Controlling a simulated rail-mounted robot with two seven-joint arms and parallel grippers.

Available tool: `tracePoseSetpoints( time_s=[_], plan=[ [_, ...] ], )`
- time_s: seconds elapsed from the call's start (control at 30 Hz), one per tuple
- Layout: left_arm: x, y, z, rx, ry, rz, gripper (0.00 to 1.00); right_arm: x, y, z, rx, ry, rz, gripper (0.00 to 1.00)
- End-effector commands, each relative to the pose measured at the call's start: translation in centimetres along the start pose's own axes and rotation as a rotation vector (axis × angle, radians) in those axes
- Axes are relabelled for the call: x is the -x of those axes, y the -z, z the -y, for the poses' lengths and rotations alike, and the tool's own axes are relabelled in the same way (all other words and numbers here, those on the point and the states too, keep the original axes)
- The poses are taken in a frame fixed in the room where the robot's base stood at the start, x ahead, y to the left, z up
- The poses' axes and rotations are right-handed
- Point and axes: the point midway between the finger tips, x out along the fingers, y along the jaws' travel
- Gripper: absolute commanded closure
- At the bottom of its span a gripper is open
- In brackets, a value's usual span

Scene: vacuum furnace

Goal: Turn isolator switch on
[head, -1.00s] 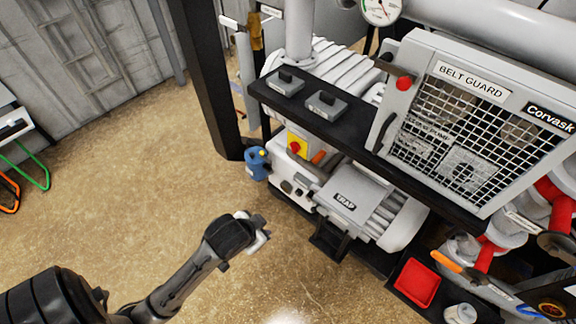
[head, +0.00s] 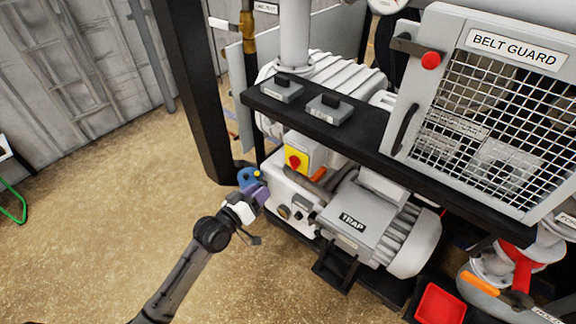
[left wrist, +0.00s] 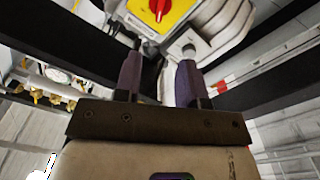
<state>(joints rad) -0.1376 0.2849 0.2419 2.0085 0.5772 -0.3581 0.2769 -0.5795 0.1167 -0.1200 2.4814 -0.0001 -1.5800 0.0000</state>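The isolator switch (head: 295,163) is a red rotary knob on a yellow plate, on the front of a pale box at the pump unit. In the left wrist view the red knob and yellow plate (left wrist: 158,8) show at the top edge, beyond the fingertips. My left gripper (head: 262,191) is just below and left of the switch in the head view, apart from it. In the left wrist view its two purple fingers (left wrist: 158,72) stand apart with nothing between them, so it is open. My right gripper is not in view.
An orange handle (head: 318,174) is close right of the switch. A black shelf (head: 365,148) runs above.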

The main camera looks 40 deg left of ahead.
Motion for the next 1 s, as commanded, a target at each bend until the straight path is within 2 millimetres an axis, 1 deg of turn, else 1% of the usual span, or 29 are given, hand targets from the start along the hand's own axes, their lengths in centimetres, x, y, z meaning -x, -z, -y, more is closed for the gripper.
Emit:
tracePoseSetpoints(
  time_s=[0.17, 0.5, 0.7, 0.83, 1.0],
  plan=[
    [-1.8, -0.1, 0.0, 0.017, -0.001, -0.002, 0.63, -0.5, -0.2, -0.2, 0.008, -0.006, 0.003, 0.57],
    [-8.0, -0.2, 0.0, 0.016, -0.001, 0.000, 0.63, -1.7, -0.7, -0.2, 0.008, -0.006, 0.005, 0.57],
    [-11.1, -0.1, 0.0, 0.014, -0.001, 0.001, 0.63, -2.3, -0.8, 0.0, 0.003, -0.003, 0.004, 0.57],
    [-12.4, -0.2, 0.0, 0.015, 0.000, 0.002, 0.63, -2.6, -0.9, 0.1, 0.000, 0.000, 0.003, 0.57],
    [-13.4, -0.1, 0.0, 0.014, 0.000, 0.002, 0.63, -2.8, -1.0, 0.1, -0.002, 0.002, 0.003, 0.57]
  ],
)
